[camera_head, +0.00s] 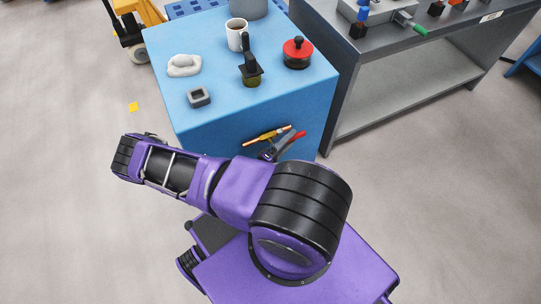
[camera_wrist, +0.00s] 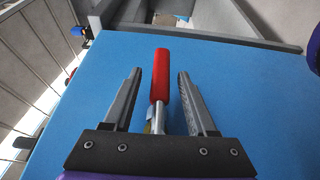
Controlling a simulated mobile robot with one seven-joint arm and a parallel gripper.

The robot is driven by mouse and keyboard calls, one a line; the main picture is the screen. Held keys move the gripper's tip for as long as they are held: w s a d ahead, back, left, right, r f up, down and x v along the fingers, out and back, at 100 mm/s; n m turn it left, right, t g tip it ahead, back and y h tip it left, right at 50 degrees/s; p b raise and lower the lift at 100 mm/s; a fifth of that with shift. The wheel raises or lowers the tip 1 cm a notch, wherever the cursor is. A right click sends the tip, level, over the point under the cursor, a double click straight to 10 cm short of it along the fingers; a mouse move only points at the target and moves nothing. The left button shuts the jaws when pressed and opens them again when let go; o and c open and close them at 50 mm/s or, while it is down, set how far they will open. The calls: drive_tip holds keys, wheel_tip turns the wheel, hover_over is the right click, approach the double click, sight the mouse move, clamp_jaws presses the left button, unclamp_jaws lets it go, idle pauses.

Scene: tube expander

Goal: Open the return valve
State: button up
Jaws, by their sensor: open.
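A red-handled lever, which looks like the return valve's handle (camera_head: 292,140), shows at the front face of the blue cabinet, beside a yellow bar-like part (camera_head: 267,135). In the wrist view the red handle (camera_wrist: 160,78) stands upright on a thin metal stem. My gripper (camera_wrist: 159,75) is open, with one finger on each side of the red handle and a visible gap on both sides. The stem's lower end is hidden behind the gripper's base. In the head view my arm covers most of the gripper.
The blue cabinet (camera_head: 215,50) carries a mug (camera_head: 237,34), a red round pot (camera_head: 298,52), a black-handled tool (camera_head: 250,68), a grey square block (camera_head: 199,97) and a white lump (camera_head: 184,65). A grey bench (camera_head: 400,95) stands close on the right.

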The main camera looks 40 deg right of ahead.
drive_tip(key=s+a, duration=0.2)
drive_tip(key=a, duration=1.3)
drive_tip(key=shift+s+a, duration=0.25)
drive_tip(key=shift+a, duration=0.1)
drive_tip(key=shift+f, duration=0.1)
